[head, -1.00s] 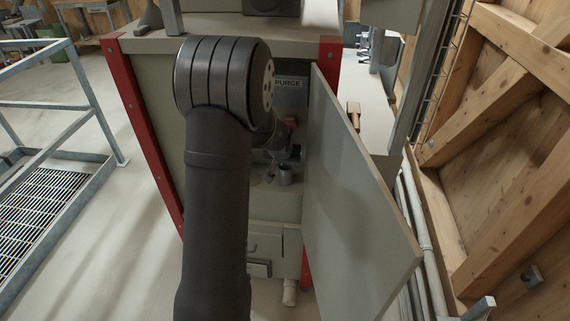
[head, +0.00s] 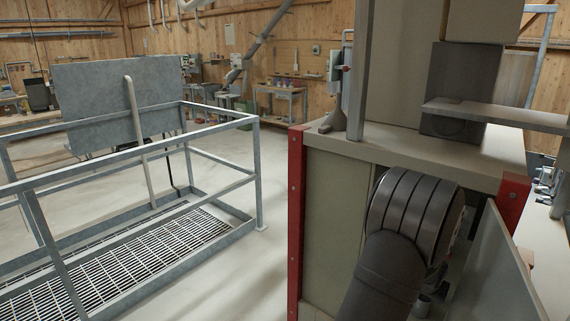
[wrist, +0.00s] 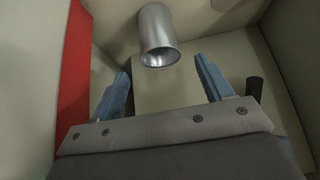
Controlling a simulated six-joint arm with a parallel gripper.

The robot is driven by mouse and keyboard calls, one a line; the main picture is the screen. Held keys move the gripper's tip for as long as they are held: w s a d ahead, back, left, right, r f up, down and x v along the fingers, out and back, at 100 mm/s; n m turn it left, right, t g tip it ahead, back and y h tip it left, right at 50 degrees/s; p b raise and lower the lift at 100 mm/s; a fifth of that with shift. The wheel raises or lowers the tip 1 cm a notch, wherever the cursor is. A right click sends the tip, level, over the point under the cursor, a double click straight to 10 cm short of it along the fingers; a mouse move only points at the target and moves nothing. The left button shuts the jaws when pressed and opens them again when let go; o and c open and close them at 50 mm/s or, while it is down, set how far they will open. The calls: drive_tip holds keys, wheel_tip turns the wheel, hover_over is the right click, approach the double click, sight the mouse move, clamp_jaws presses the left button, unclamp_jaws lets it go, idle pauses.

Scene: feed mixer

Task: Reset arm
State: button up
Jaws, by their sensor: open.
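My gripper (wrist: 162,68) shows in the wrist view with its two blue fingers spread apart and nothing held between them. It is inside or close to the pale cabinet (head: 334,222), beside a red post (wrist: 76,85). A short metal tube (wrist: 158,36) with an open end shows just beyond and between the fingertips; I cannot tell whether they touch it. In the head view my dark arm reaches into the cabinet front, and its rounded joint hides my gripper.
The open cabinet door (head: 490,275) stands close to the right of my arm. A dark cylinder (wrist: 255,90) is right of the fingers. A railed platform with a grating (head: 150,255) stands at left. Clear floor (head: 262,270) lies between it and the cabinet.

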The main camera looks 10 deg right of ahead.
drive_tip(key=x, duration=0.8)
drive_tip(key=shift+d+f, duration=0.1)
drive_tip(key=shift+f, duration=0.15)
drive_tip(key=shift+r, duration=0.15)
drive_tip(key=shift+r, duration=0.1)
drive_tip(key=shift+s+a+r, duration=0.2)
drive_tip(key=shift+a+r, duration=0.05)
drive_tip(key=shift+r, duration=0.3)
drive_tip(key=v, duration=1.1)
drive_tip(key=x, duration=1.2)
drive_tip(key=shift+w+f, duration=0.1)
drive_tip(key=shift+f, duration=0.1)
drive_tip(key=r, duration=0.2)
drive_tip(key=s+r, duration=0.1)
drive_tip(key=r, duration=0.1)
drive_tip(key=a+r, duration=0.1)
drive_tip(key=r, duration=0.2)
drive_tip(key=shift+s+r, duration=0.1)
drive_tip(key=shift+s, duration=0.05)
drive_tip(key=s+a, duration=1.3)
drive_tip(key=w+d+r, duration=0.3)
drive_tip(key=w+d, duration=0.5)
drive_tip(key=w, duration=0.3)
drive_tip(key=shift+d, duration=0.35)
